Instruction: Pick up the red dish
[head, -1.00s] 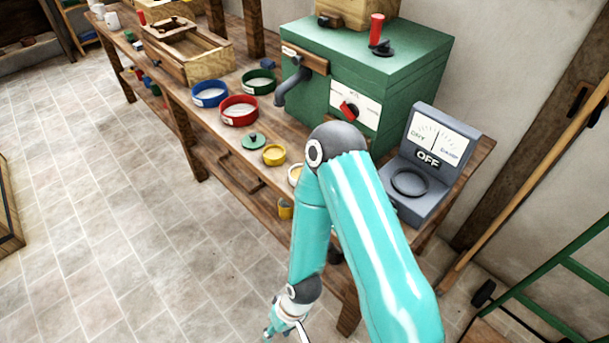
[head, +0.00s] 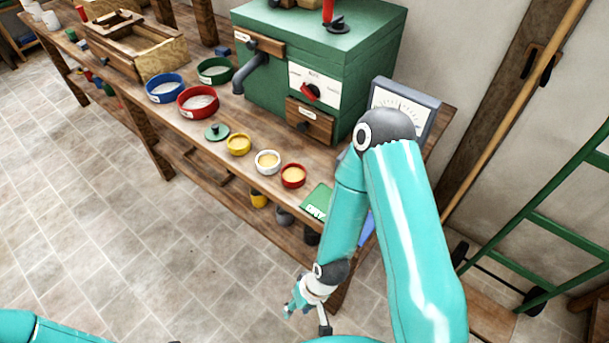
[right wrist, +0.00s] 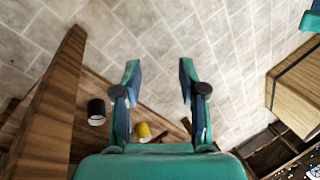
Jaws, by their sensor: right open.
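The small red dish (head: 293,176) holds something yellow and stands on the wooden bench near its front edge, right of a small white dish (head: 267,162). A larger red round container (head: 198,101) with pale contents stands farther left on the bench. My right gripper (right wrist: 158,78) is open and empty in the right wrist view, with floor tiles beyond its fingers. In the head view it is low in front of the bench, apart from the red dish. The red dish is not visible in the right wrist view. My left gripper is out of view.
A yellow dish (head: 238,145), a green lid (head: 217,132) and a green card (head: 316,202) lie near the dishes. A green box (head: 270,60) and a grey meter (head: 405,100) stand behind. Floor left is clear.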

